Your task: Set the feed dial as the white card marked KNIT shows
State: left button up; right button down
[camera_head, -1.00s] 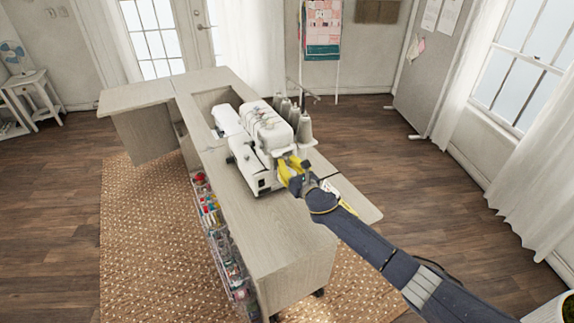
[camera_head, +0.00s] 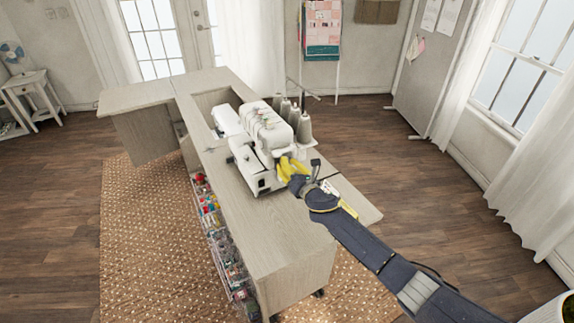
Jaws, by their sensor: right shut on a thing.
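A white serger sewing machine (camera_head: 262,148) stands on the wooden cabinet top. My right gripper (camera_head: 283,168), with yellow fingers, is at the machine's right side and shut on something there. The feed dial lies where the fingers meet the machine; the fingers hide it, so its setting cannot be read. I cannot make out a white card marked KNIT. My left gripper is not in view.
Several thread cones (camera_head: 304,128) stand close behind my right gripper. The cabinet top (camera_head: 252,222) is bare in front of the machine. An open recess (camera_head: 210,101) lies behind it. A rack of spools (camera_head: 222,245) hangs on the cabinet's left side.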

jog(key=shift+s+a+f+m, duration=0.1)
jog(key=shift+f+m, duration=0.2)
jog(key=shift+m, duration=0.7)
jog(key=c, duration=1.6)
grip_release()
jog(key=shift+a, duration=0.1)
jog(key=o, duration=0.5)
jog(key=shift+r, duration=0.15)
jog(key=shift+o, duration=0.2)
jog(key=v, duration=1.2)
